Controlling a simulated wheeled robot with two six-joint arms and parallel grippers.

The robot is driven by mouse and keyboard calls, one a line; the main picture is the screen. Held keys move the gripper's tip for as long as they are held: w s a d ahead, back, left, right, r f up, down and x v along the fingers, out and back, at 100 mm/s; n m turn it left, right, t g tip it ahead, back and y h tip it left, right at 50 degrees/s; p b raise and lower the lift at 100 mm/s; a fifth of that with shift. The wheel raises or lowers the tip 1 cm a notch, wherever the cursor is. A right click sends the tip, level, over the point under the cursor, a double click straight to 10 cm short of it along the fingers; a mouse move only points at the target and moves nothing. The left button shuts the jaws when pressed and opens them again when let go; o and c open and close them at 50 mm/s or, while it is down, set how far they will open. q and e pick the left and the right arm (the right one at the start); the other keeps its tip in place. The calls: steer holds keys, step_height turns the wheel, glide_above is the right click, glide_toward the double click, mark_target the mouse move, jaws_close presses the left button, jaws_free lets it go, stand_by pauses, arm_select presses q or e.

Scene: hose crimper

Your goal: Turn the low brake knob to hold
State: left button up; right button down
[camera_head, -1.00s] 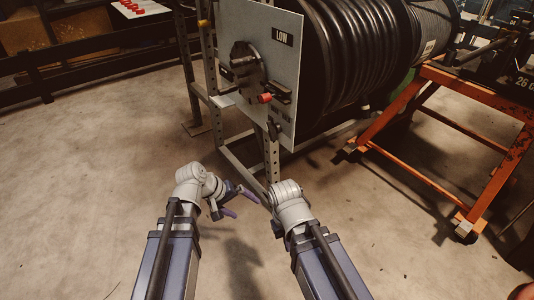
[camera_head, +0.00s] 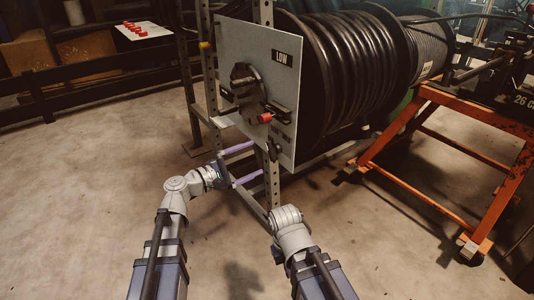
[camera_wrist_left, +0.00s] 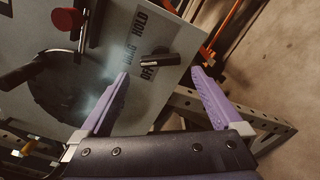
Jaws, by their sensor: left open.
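The low brake knob (camera_head: 273,150) is a small black lever-shaped knob low on the grey LOW panel (camera_head: 234,42). In the left wrist view the knob (camera_wrist_left: 172,59) lies between and beyond my fingertips. Its pale-marked end is near the OFF label (camera_wrist_left: 148,73); the HOLD label (camera_wrist_left: 140,20) is farther up. My left gripper (camera_head: 257,158) is open and empty, just in front of the panel's lower edge. Its purple fingers also show in the left wrist view (camera_wrist_left: 161,73), apart from the knob. My right gripper is out of sight beyond its wrist.
A large black round handle (camera_head: 247,88) and a red-ended lever (camera_head: 264,117) stick out of the panel above the knob. A black hose reel (camera_head: 345,65) is behind it. An orange stand (camera_head: 450,140) is at the right. The floor in front is clear.

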mark_target(269, 153)
arm_select(q)
steer(key=shift+x, duration=3.2)
steer(key=shift+c, duration=0.2)
steer(key=c, duration=1.1)
steer(key=shift+m, duration=0.3)
steer(key=m, duration=0.5)
steer(key=shift+s, duration=0.1)
steer(key=m, duration=0.6)
steer(key=shift+m, duration=0.3)
